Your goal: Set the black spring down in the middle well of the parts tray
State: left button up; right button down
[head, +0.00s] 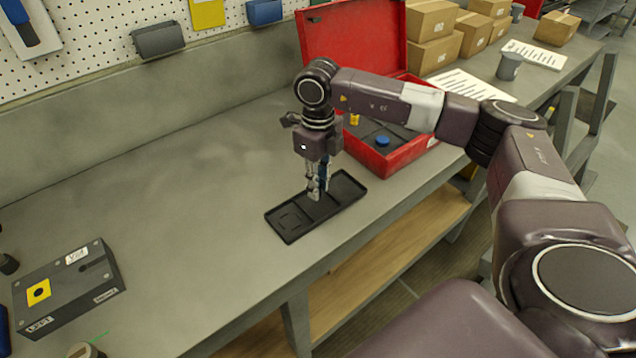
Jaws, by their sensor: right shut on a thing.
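The black parts tray (275,213) lies on the grey workbench in the middle of the head view, with its wells in a row. My right gripper (317,195) points straight down over the middle of the tray, its fingertips low at the middle well. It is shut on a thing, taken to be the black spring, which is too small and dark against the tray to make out. Whether the spring touches the well floor cannot be told. My left gripper is not in view.
An open red case (393,160) stands right behind the tray, its lid up. A dark box with a yellow label (85,282) sits at the front left. Cardboard boxes (432,52) and a grey mug (509,67) stand farther back.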

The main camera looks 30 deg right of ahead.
jog(key=shift+f+b, duration=0.5)
jog(key=shift+f, duration=0.2)
jog(key=shift+f, duration=0.1)
jog(key=shift+f, duration=0.1)
jog(key=shift+f+b, duration=0.3)
jog(key=shift+b, duration=0.1)
jog(key=shift+f+b, duration=0.25)
jog(key=shift+b, duration=0.05)
dwell(1.0)
jog(key=c, duration=1.7)
grip_release()
jog(key=shift+c, duration=0.2)
